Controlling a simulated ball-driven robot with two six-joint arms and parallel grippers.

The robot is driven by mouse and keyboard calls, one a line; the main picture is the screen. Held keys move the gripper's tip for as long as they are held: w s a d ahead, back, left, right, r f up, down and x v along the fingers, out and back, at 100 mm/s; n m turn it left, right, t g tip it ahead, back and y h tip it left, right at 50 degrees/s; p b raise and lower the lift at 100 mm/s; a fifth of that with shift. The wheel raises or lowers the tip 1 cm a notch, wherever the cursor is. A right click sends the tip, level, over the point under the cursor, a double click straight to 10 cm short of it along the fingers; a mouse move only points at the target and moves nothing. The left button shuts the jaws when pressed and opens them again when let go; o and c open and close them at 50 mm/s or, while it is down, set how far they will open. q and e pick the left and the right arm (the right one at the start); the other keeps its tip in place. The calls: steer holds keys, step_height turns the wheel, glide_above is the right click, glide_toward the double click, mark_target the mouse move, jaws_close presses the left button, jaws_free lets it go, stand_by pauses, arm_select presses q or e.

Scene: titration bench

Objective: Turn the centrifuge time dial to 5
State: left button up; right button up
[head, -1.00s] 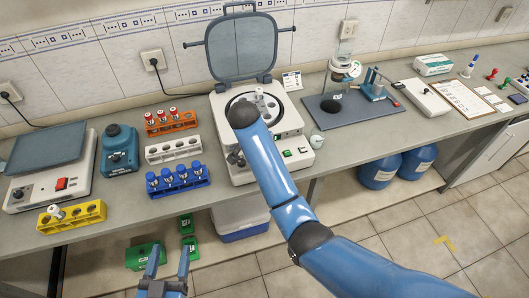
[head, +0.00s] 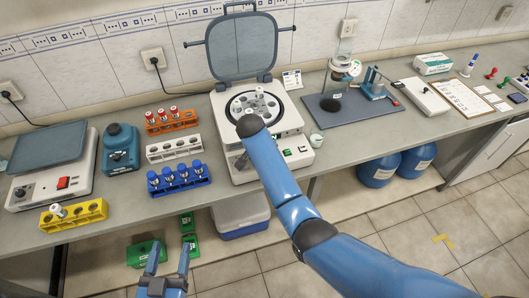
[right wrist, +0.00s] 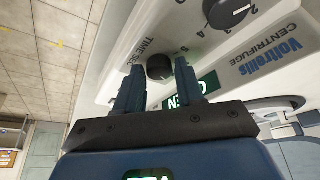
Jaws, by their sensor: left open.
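The centrifuge (head: 270,150) stands on the bench with its lid up and its rotor showing. In the right wrist view its front panel (right wrist: 205,55) carries a small black knob (right wrist: 160,67) beside lettering that appears to read TIME. A larger black dial (right wrist: 227,12) with numbers sits further right. My right gripper (right wrist: 158,72) has its fingers apart, one on each side of the small knob; contact is not clear. The knob's pointer cannot be read. In the head view my arm hides the right gripper. My left gripper (head: 166,258) is open and empty, low in front of the bench.
A blue rack (head: 180,180) of capped tubes, a white rack (head: 174,148) and an orange rack (head: 170,122) stand left of the centrifuge. A small white cup (head: 317,140) stands close to its right. The raised lid (head: 241,47) is behind.

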jaws_close()
steer(key=shift+n, duration=0.3)
steer(key=n+y+p, duration=0.1)
steer(key=n+p, duration=0.1)
steer(key=n, duration=0.1)
steer(key=shift+d+r+p, duration=0.1)
steer(key=shift+d+p, duration=0.1)
steer(key=shift+p, duration=0.2)
steer(key=n+y+p, duration=0.1)
steer(key=n+y, duration=0.1)
steer(key=n, duration=0.3)
steer(key=shift+d+p, duration=0.1)
steer(key=shift+p, duration=0.25)
steer(key=shift+n+y, duration=0.5)
steer(key=shift+n, duration=0.4)
steer(key=n, duration=0.2)
steer(key=shift+w+d+n+y, duration=0.1)
steer(key=shift+d+n+y, duration=0.05)
steer(key=shift+n+y, duration=0.2)
steer(key=n+g, duration=0.1)
steer(key=n, duration=0.1)
steer(key=n+y+b, duration=0.1)
steer(key=n, duration=0.1)
steer(key=shift+w+n+g, duration=0.1)
steer(key=shift+n+g, duration=0.25)
steer(key=shift+g, duration=0.05)
steer(key=shift+y, duration=0.25)
